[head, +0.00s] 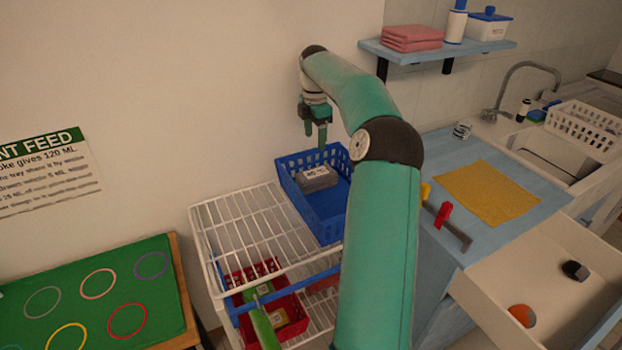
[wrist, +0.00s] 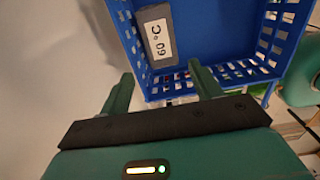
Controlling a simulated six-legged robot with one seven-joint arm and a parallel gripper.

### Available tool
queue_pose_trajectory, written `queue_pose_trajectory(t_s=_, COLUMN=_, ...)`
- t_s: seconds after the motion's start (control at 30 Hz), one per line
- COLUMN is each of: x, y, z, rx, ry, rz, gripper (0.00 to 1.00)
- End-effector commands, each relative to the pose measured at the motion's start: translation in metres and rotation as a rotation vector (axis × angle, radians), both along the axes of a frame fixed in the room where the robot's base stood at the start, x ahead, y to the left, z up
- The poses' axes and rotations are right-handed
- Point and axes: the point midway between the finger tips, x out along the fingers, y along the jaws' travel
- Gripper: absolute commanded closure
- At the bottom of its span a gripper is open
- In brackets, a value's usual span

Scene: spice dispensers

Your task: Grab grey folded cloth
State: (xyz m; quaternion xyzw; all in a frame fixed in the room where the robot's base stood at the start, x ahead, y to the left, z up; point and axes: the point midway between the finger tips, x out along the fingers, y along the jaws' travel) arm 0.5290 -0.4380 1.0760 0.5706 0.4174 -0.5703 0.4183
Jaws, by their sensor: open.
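The grey folded cloth (head: 317,179) lies in the blue basket (head: 324,219), near its back left side. It carries a white label. In the wrist view the cloth (wrist: 152,23) sits against the basket's left wall, and its label reads 60 °C. My gripper (head: 316,136) points down above the back of the basket, higher than the cloth and apart from it. In the wrist view my gripper (wrist: 163,88) has its two fingers spread, with nothing between them. The basket (wrist: 205,35) lies beyond the fingertips.
The blue basket stands on a white wire rack (head: 240,230). A red basket (head: 272,300) sits lower in the rack. A wall shelf (head: 440,52) with pink cloths (head: 411,38) hangs to the right. The wall stands close behind the basket.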

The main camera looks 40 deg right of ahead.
Motion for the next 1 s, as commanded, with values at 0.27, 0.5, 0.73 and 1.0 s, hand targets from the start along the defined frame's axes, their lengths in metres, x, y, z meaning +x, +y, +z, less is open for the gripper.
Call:
queue_pose_trajectory(t_s=0.27, x=-0.005, y=-0.004, z=-0.046, rx=0.003, ry=0.004, rz=0.002, gripper=0.36)
queue_pose_trajectory(t_s=0.5, x=-0.004, y=-0.004, z=-0.081, rx=0.001, ry=0.001, rz=0.001, gripper=0.36)
queue_pose_trajectory(t_s=0.73, x=-0.003, y=-0.005, z=-0.098, rx=0.003, ry=0.001, rz=-0.001, gripper=0.36)
queue_pose_trajectory(t_s=1.0, x=-0.001, y=-0.006, z=-0.134, rx=0.001, ry=0.001, rz=-0.002, gripper=0.36)
